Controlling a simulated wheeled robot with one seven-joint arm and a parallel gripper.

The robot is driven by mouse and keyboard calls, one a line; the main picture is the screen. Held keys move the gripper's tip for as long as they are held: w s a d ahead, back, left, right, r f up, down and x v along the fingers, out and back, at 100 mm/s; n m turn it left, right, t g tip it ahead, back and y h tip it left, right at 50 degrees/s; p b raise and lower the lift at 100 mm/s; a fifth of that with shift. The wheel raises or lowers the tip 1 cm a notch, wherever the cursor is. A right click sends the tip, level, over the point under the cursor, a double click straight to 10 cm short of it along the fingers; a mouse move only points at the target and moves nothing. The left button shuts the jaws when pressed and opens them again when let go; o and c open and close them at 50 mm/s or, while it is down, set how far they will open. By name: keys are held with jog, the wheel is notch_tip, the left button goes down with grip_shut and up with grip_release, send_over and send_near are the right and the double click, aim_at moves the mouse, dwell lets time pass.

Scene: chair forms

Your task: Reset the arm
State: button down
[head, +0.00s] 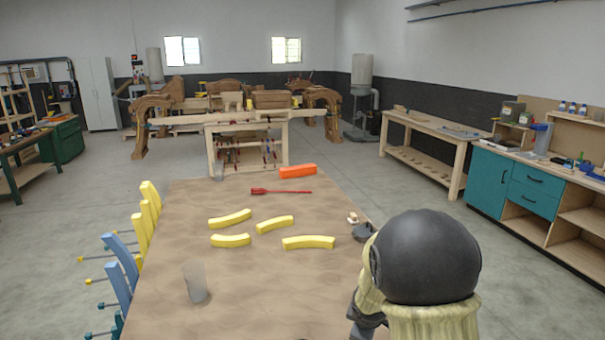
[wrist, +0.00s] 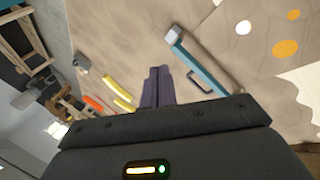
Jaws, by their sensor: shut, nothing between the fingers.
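My gripper (wrist: 157,88) shows in the wrist view as two dark fingers lying together, shut and with nothing between them. In the head view my arm fills the lower right by the table's right edge, and its bulk hides the gripper's fingertips. The brown table (head: 180,225) stands in front of me. Several curved yellow pieces lie on it, one of them nearest my arm (head: 308,242). Yellow pieces also show left of the fingers in the wrist view (wrist: 118,82).
An orange block (head: 297,171) and a red tool (head: 281,191) lie toward the table's far end. A clear cup (head: 195,281) stands near the front left. Blue and yellow slats with clamps (head: 121,272) line the left edge. A teal bar (wrist: 200,68) shows right of the fingers.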

jog(key=s+f+m+g+y+b, duration=0.1)
jog(key=s+m+g+b, duration=0.2)
jog(key=s+m, duration=0.9)
jog(key=s+b, duration=0.1)
jog(key=s, duration=0.7)
jog(key=shift+s+f+m, duration=0.2)
jog(key=shift+s+m, duration=0.1)
jog(key=shift+m, duration=0.1)
jog(key=shift+w+d, duration=0.15)
